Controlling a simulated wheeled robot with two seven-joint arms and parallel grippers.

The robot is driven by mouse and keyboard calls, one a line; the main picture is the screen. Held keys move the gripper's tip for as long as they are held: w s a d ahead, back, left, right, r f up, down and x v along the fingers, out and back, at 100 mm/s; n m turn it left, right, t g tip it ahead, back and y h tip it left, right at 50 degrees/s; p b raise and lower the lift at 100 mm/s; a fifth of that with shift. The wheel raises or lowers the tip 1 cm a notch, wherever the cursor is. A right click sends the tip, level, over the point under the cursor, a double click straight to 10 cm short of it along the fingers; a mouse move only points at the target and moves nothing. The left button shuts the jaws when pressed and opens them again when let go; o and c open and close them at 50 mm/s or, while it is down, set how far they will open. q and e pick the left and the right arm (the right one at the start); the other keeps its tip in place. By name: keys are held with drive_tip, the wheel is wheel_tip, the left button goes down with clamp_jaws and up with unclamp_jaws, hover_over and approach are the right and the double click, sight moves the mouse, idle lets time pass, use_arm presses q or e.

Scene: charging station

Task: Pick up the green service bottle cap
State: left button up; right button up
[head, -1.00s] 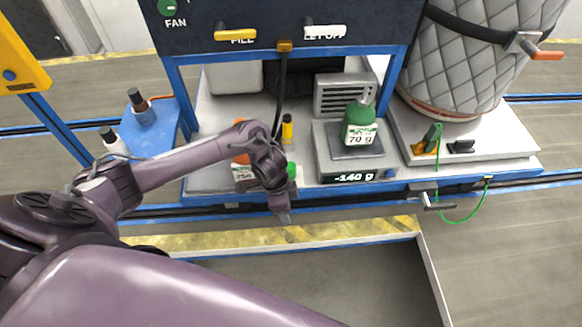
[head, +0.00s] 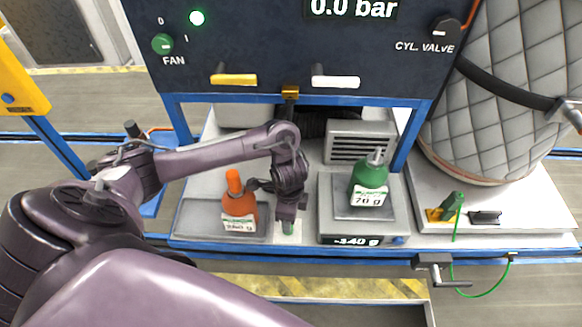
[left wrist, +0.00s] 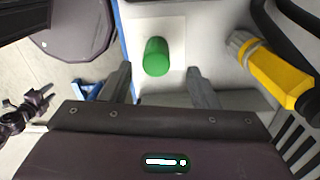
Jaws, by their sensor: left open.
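The green service bottle cap (head: 289,228) stands on a pale square on the bench, between the orange bottle and the scale. In the left wrist view the cap (left wrist: 156,57) is a small green cylinder, just beyond the gap between the fingertips. My left gripper (head: 288,208) is above the cap, pointing down, and partly hides it in the head view. In the left wrist view the gripper (left wrist: 160,80) is open, with one finger on each side and nothing between them. The green service bottle (head: 368,180) stands on the scale (head: 330,207). My right gripper is not in view.
An orange bottle (head: 239,207) stands in a grey tray (head: 195,220) close left of my gripper. A yellow-handled fitting (left wrist: 272,72) lies right of the cap in the wrist view. The control panel (head: 285,45) overhangs the bench. A blue rail (head: 220,244) edges the front.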

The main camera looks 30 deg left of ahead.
use_arm(q)
drive_tip(key=f, duration=0.1)
drive_tip(key=s+f, duration=0.1)
drive_tip(key=f, duration=0.1)
drive_tip(key=shift+a+f+p, duration=0.2)
drive_tip(key=shift+p, duration=0.2)
drive_tip(key=shift+w+f, duration=0.25)
drive_tip(key=shift+f, duration=0.9)
drive_tip(key=c, duration=1)
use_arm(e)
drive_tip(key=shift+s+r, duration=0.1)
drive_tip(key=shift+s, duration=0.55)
use_arm(q)
drive_tip(key=shift+r, duration=0.15)
